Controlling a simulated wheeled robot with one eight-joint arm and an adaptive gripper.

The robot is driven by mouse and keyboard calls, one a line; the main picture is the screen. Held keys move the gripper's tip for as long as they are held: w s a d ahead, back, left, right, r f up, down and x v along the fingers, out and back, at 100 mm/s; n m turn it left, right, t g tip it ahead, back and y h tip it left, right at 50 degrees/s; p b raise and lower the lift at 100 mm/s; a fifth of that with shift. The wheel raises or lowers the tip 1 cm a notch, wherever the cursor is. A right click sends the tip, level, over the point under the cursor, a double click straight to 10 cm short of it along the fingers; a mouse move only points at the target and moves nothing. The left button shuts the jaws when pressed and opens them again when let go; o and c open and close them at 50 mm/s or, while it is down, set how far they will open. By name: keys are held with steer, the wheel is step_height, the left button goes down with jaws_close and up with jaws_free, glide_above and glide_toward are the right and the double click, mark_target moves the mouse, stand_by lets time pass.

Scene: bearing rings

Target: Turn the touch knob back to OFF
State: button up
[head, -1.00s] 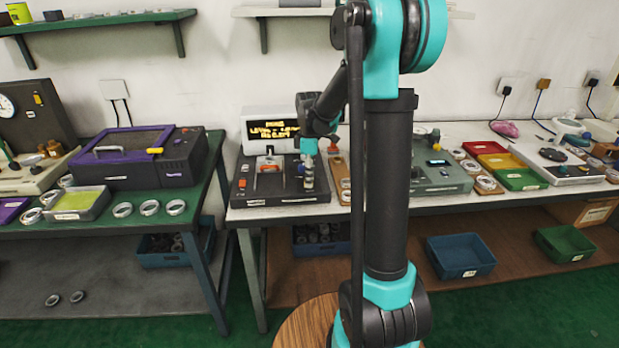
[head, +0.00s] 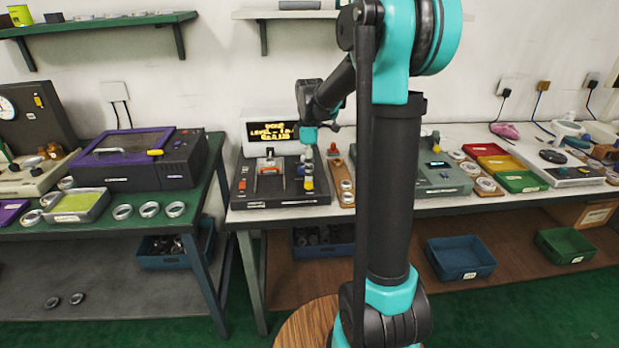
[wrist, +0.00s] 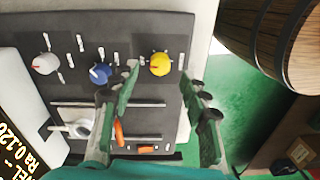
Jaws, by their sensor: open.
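A dark instrument panel (head: 255,199) on the white bench carries several knobs. In the wrist view a yellow knob (wrist: 160,64) with a small red mark, a blue knob (wrist: 100,74) and a pale grey knob (wrist: 45,64) stand in a row. Their labels are too small to read, so I cannot tell which is the touch knob. My gripper (wrist: 163,88) is open and empty. In the wrist view its fingers flank the line to the yellow knob without visible contact. In the head view my gripper (head: 308,153) hangs above the yellow knob (head: 308,184).
A lit screen (head: 270,131) with yellow text stands behind the panel; a Ra reading shows on it. An orange-topped lever (wrist: 119,132) is near the left finger. A wooden barrel (wrist: 270,40) shows at upper right of the wrist view.

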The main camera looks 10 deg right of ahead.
step_height(320, 180, up, 8)
steer(key=shift+w, duration=0.15)
steer(key=shift+f, duration=0.1)
steer(key=s+d+f+m+t, duration=0.2)
steer(key=s+f+m, duration=0.5)
steer(key=s, duration=0.5)
steer(key=s+d+f+m+t, duration=0.1)
steer(key=s+f+m+t, duration=0.1)
steer(key=s+f+m, duration=0.6)
steer(key=s+f, duration=0.2)
steer(key=s, duration=0.2)
steer(key=shift+s+d+t, duration=0.15)
steer(key=shift+d+t, duration=0.15)
steer(key=shift+d, duration=0.1)
steer(key=shift+c, duration=0.4)
